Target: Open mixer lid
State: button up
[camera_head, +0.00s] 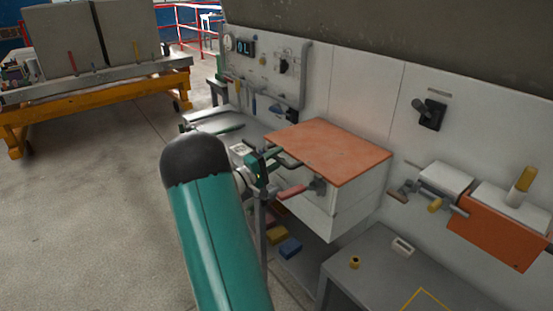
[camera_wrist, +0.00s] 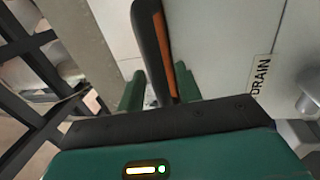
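The mixer lid (camera_head: 330,150) is a flat orange panel lying level on a white box (camera_head: 358,202), so it looks closed. A dark bar handle (camera_head: 283,164) shows along its left edge. My gripper (camera_head: 262,168) is at that edge, beside the handle. In the wrist view my gripper (camera_wrist: 158,82) has its two green fingers apart, with a dark bar (camera_wrist: 147,38) and an orange strip (camera_wrist: 165,45) running between them. The bar lies closer to the right finger; contact cannot be made out. My arm hides part of the box's left side.
A red-handled lever (camera_head: 291,192) sticks out below the lid. A label reading DRAIN (camera_wrist: 261,74) is on the white face. Grey table (camera_head: 380,262) stands at the front right, an orange unit (camera_head: 495,232) at the right, a control panel (camera_head: 265,62) behind. Floor at left is clear.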

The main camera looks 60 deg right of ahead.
grip_shut()
jog(key=shift+r, duration=0.15)
